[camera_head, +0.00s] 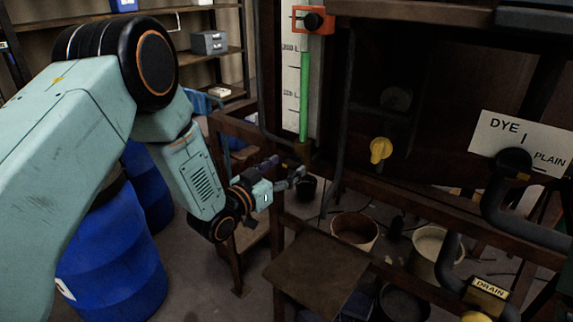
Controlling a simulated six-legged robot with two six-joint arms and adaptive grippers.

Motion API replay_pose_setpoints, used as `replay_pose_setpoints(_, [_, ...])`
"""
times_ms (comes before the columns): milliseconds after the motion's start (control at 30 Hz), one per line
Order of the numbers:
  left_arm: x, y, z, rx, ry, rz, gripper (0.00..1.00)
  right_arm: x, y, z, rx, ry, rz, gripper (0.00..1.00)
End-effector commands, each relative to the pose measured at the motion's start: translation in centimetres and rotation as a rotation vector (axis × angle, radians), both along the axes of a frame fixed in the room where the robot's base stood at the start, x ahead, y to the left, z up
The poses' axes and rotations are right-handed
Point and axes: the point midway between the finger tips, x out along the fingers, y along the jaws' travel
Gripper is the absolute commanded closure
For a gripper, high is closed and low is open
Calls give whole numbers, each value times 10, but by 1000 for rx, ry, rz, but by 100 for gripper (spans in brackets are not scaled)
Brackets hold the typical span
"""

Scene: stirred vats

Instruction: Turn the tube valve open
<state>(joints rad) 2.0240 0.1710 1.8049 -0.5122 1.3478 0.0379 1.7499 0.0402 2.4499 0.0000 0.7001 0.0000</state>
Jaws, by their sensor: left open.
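A sight tube (304,95) filled with green liquid stands upright against a white scale board. At its foot is a small dull brass fitting (302,152), which looks like the tube valve; its handle position is too small to tell. My left gripper (287,167) reaches in from the left, just below and left of this fitting. Its fingers are apart, with nothing seen between them. I cannot tell whether a finger touches the fitting. My right gripper is out of view.
A yellow knob (380,150) sits to the right. The DYE/PLAIN plate (515,142) and DRAIN label (488,288) are farther right. Wooden rails (350,186) run below; a blue barrel (113,260) stands left.

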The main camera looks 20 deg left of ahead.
Motion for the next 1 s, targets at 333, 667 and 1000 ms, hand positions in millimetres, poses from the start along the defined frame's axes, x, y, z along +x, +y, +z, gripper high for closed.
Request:
replay_pose_setpoints(333, [12, -3, 0, -1, 0, -3, 36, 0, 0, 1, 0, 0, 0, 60])
replay_pose_setpoints(667, [12, -3, 0, -1, 0, -2, 55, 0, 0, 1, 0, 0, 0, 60])
replay_pose_setpoints(1000, [11, -3, 0, -1, -1, -3, 83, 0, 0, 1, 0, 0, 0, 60])
